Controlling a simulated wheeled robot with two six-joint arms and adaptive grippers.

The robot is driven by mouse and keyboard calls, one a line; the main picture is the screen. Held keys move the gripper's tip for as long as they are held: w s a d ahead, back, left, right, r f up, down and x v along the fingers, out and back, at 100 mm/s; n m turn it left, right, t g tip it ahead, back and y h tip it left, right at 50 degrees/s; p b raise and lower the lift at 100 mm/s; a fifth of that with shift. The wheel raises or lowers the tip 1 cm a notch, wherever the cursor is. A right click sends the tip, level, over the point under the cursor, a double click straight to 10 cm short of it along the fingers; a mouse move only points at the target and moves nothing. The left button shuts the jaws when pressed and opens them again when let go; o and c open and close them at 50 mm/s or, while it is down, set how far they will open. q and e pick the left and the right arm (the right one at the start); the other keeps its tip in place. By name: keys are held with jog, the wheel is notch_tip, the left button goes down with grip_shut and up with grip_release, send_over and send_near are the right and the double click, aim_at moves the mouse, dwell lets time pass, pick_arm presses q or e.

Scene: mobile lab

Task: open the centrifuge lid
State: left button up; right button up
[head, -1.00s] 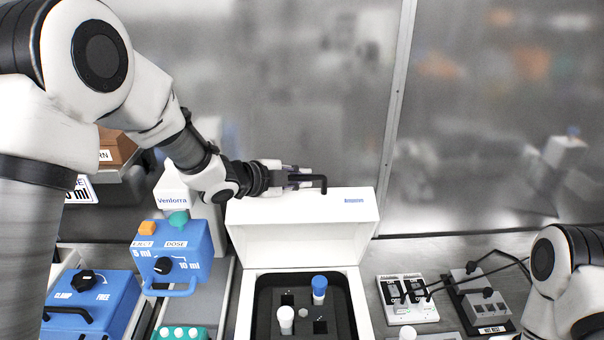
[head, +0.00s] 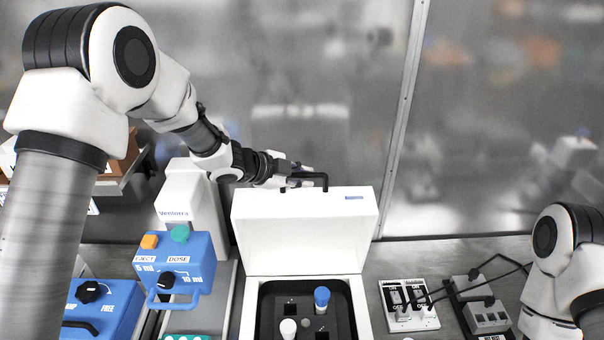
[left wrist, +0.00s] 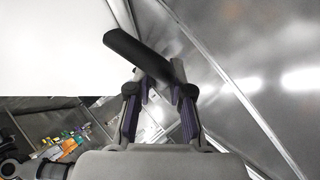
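The centrifuge is a white box (head: 366,325) at the bottom middle of the head view. Its white lid (head: 300,225) stands raised at the back, and the dark well is uncovered. A black handle (head: 320,176) sits at the lid's top edge. My left gripper (head: 303,174) is at this handle, its fingers partly overlapped by it. In the left wrist view the black handle (left wrist: 130,50) crosses between the fingertips (left wrist: 163,82), which look closed on it. The lid's white face (left wrist: 50,50) fills the upper left there. My right gripper is outside both views.
A blue-capped tube (head: 321,297) and a white-capped tube (head: 288,328) stand in the well. A blue dosing unit (head: 190,250) is left of the box. A switch panel (head: 408,300) and a grey cabled block (head: 487,312) are to the right. A glass wall rises behind.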

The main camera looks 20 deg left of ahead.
pick_arm(q)
jog(key=shift+o, duration=0.7)
jog(key=shift+f, duration=0.15)
jog(key=shift+w, duration=0.2)
jog(key=shift+s+a+r, duration=0.35)
jog(key=shift+r, duration=0.15)
jog(key=v, duration=1)
jog(key=shift+s+a, duration=0.2)
jog(key=shift+s, duration=0.1)
